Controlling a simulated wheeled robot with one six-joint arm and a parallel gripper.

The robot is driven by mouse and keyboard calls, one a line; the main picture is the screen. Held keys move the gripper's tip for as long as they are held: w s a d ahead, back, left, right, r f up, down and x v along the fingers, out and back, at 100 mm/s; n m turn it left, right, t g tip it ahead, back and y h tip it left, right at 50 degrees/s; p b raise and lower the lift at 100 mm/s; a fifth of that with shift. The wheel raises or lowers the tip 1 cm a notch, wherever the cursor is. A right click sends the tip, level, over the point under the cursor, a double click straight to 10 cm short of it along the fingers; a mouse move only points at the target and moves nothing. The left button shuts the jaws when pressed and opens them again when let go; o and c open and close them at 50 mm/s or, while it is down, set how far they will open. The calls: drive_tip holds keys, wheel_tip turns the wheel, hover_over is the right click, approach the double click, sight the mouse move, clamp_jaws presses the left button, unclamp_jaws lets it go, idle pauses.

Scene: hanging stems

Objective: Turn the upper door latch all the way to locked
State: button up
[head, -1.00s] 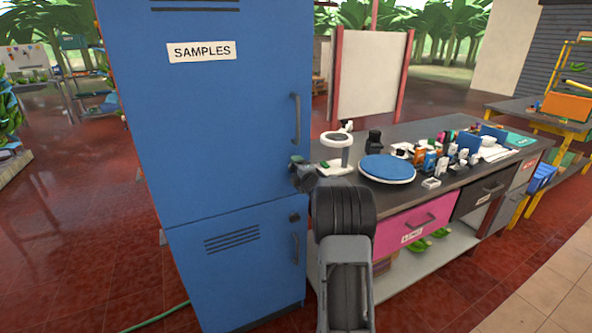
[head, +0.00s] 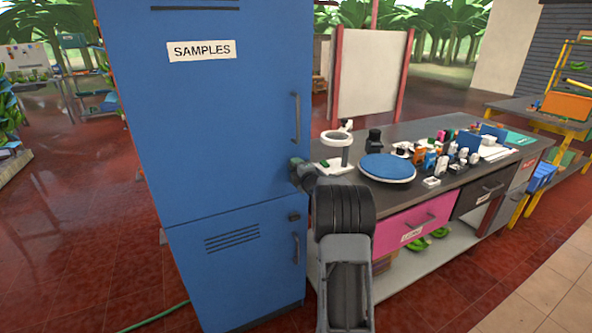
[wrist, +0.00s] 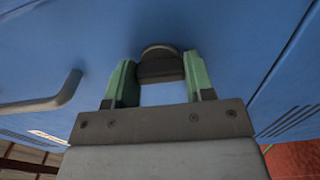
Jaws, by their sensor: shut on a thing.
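The blue cabinet's upper door (head: 220,120) is closed and carries a SAMPLES label. Its latch is a dark knob (wrist: 161,62) with a rounded top in the wrist view. My gripper (wrist: 160,78) is shut on this latch, one green finger on each side of it. In the head view my gripper (head: 297,172) is at the lower right of the upper door and hides the latch. I cannot tell how far the latch is turned. The lower door's latch (head: 294,217) is a small dark piece at that door's upper right corner.
The upper door handle (head: 296,118) stands out above my gripper and shows at the left of the wrist view (wrist: 45,103). The lower door (head: 240,260) has its own handle (head: 296,248). A workbench (head: 440,150) with a blue round plate (head: 387,167) stands close on the right.

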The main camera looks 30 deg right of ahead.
drive_tip(key=shift+m, duration=0.4)
drive_tip(key=shift+m+p, duration=1.5)
drive_tip(key=shift+m, duration=7.2)
drive_tip(key=o, duration=0.9)
drive_tip(key=s, duration=0.4)
drive_tip(key=s+a+b, duration=0.1)
drive_tip(key=s, duration=0.4)
drive_tip(key=s+a, duration=0.1)
drive_tip(key=s, duration=0.3)
drive_tip(key=shift+s, duration=0.35)
